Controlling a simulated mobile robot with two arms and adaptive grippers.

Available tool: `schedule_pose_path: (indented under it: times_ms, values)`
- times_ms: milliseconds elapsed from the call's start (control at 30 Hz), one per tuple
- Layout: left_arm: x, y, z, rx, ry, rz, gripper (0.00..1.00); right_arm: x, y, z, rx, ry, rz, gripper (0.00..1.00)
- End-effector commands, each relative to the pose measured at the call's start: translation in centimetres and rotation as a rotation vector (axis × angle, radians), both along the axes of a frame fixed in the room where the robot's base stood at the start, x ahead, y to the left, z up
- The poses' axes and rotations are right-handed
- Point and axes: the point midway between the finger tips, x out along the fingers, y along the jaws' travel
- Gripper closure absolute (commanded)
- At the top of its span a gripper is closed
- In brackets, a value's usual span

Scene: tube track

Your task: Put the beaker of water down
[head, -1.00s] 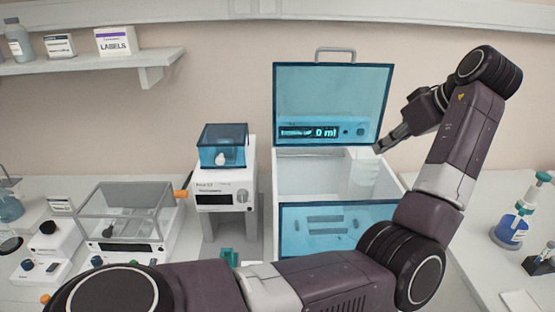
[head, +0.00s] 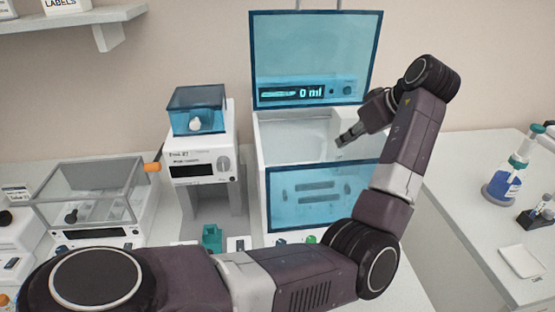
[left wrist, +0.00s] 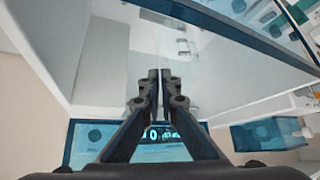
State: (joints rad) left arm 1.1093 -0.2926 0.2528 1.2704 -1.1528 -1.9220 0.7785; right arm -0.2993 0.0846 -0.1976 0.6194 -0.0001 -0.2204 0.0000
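My left gripper (head: 343,139) reaches from the right into the open white box under the raised blue lid. Its two fingers are close together in the left wrist view (left wrist: 159,88), with only a thin gap. The beaker is clear and very faint against the white interior. It seems to hang by its rim at the fingertips, partly behind the blue front panel (head: 322,194). Its outline and water level cannot be made out, nor whether it touches the box floor. My right gripper is not in view.
The raised blue lid (head: 312,50) stands behind the gripper, with a display reading 0 ml. A white device with a blue cover (head: 197,110) stands to the left, beside a clear glass case (head: 90,190). A blue-liquid bottle (head: 502,187) stands at right.

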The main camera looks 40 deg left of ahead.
Motion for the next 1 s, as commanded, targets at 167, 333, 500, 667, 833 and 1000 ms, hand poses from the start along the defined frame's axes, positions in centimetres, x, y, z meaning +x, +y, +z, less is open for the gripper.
schedule_pose_path:
  times_ms: [167,333,500,667,833,1000]
  values:
    - [-0.7,4.8,0.6,0.002,-0.001,0.007,1.00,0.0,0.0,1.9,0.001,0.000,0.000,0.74]
    - [-1.1,9.4,0.7,0.002,-0.001,0.006,1.00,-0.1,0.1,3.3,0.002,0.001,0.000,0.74]
    - [-1.6,13.6,0.6,0.002,0.001,0.005,1.00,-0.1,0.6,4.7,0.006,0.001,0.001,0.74]
    - [-2.0,17.0,0.6,0.002,0.000,0.004,1.00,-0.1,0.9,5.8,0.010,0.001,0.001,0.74]
    - [-2.1,18.0,-2.0,-0.001,0.007,-0.001,1.00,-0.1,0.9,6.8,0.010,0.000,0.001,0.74]
    - [-2.2,18.1,-5.3,0.000,0.004,0.000,1.00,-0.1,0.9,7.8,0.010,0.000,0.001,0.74]
